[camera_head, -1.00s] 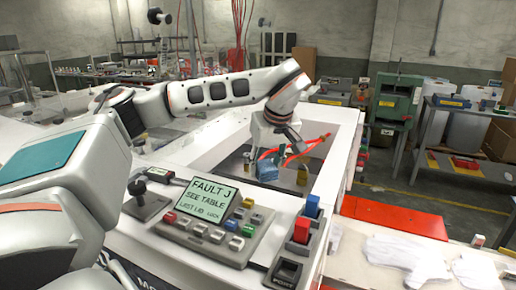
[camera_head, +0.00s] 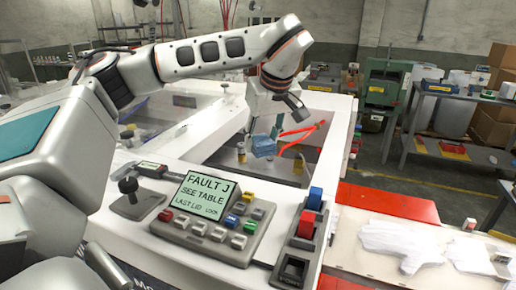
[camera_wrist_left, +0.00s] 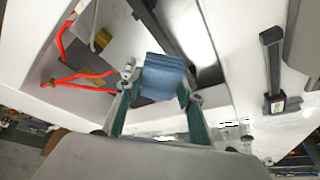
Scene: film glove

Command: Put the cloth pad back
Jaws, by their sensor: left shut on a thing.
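The cloth pad (camera_head: 263,146) is a small blue folded block. It is pinched in my left gripper (camera_head: 266,137), over the recessed well in the white machine top. In the left wrist view, the pad (camera_wrist_left: 163,76) sits between the two green-grey fingers of my left gripper (camera_wrist_left: 160,95), its layered face showing. The head view does not clearly show whether the pad touches the well floor. My right gripper is not in view.
An orange-red hose (camera_head: 297,134) lies right beside the pad. A small yellowish piece (camera_head: 299,164) stands in the well. In front are a control panel (camera_head: 207,196) reading "FAULT J", a joystick (camera_head: 129,186) and a switch block (camera_head: 303,229). White gloves (camera_head: 402,243) lie at right.

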